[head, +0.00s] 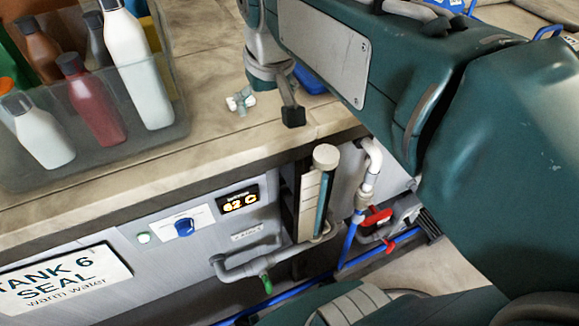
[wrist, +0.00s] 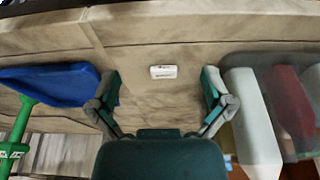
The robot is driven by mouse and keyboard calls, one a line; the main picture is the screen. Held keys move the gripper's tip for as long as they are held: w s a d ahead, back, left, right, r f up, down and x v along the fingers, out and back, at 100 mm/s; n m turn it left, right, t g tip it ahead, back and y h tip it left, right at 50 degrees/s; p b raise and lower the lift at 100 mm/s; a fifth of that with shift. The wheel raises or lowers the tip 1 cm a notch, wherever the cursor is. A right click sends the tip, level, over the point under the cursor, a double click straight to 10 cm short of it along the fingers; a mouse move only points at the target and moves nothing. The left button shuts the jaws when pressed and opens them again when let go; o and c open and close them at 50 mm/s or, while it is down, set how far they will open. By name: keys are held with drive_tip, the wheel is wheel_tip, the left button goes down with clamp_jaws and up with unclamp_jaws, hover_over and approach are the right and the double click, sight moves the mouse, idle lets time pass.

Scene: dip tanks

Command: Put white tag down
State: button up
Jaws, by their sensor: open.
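The white tag (wrist: 163,72) is a small flat block with a dark printed line. In the wrist view it lies flat on the beige worktop (wrist: 140,48), between the two fingertips and a little beyond them, touching neither. My gripper (wrist: 162,86) is open and empty, its fingers spread wide on both sides of the tag. In the head view my gripper (head: 267,108) points down over the worktop near its front edge. Small pale shapes show by its left finger there; I cannot tell whether the tag is among them.
A clear bin (head: 165,140) of bottles stands left of my gripper in the head view. A blue object (wrist: 50,85) with a green handle (wrist: 20,130) lies on the opposite side. Below the worktop edge are the tank 6 panel (head: 70,275), pipes and a red valve (head: 375,217).

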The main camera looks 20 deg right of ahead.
drive_tip(key=s+f+t, duration=0.2)
drive_tip(key=s+f, duration=0.6)
drive_tip(key=s, duration=0.2)
drive_tip(key=shift+s, duration=0.3)
idle(1.4)
